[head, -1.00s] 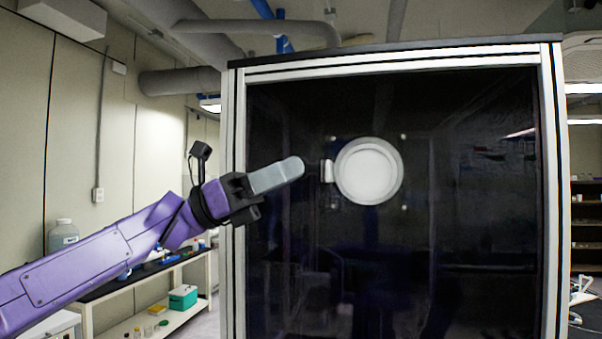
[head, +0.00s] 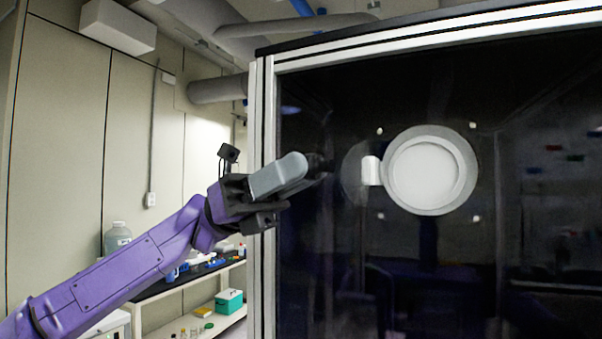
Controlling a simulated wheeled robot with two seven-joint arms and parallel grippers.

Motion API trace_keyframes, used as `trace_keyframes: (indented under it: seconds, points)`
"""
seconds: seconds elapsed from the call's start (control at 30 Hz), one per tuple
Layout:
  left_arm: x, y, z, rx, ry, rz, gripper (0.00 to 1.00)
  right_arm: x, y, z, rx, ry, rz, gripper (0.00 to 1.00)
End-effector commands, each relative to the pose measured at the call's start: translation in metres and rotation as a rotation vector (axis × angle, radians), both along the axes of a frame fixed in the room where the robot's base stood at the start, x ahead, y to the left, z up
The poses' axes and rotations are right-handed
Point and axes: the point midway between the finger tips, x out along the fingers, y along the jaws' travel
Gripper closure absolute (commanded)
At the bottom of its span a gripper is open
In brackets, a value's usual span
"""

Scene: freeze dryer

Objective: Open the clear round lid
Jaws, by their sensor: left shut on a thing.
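A round port with a grey ring (head: 467,172) and a pale white centre is set in the dark glossy panel. A small white hinge tab (head: 371,171) is on the port's left side. The clear round lid (head: 351,172) shows as a faint, narrow, see-through disc left of the tab, seen at an angle, so it stands swung out from the port. My left gripper (head: 303,167) is left of it, its grey fingers pointing right and shut at the lid's side. The contact is dark and hard to make out. My right gripper is not in view.
The dark panel sits in a silver metal frame (head: 264,200) close to my left gripper. Behind, at lower left, a shelf bench (head: 180,290) holds a teal box (head: 229,301) and small items. A pale wall is at left.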

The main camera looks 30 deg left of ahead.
Motion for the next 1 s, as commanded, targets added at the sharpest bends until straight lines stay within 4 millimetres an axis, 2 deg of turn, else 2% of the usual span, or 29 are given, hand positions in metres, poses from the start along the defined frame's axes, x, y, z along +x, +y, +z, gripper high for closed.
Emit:
trace_keyframes:
  seconds: [0.1,0.13,0.2,0.47,0.57,0.9,1.0]
  points:
    - [0.000,0.000,-0.001,0.004,-0.001,0.001,1.00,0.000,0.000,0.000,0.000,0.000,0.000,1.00]
    - [0.000,0.000,-0.001,0.004,-0.001,0.001,0.63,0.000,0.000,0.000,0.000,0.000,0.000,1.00]
    - [0.000,0.000,-0.001,0.004,-0.001,0.001,0.44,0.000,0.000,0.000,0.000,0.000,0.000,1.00]
    - [0.000,0.000,-0.001,0.002,-0.002,-0.001,0.44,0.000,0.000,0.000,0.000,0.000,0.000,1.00]
    - [0.002,0.006,-0.005,-0.001,-0.001,0.000,0.44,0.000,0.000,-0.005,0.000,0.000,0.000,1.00]
    - [0.012,0.075,-0.036,0.001,-0.002,0.002,0.44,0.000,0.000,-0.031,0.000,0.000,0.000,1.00]
    - [0.014,0.088,-0.039,0.000,-0.001,0.000,0.44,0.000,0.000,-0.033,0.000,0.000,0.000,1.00]
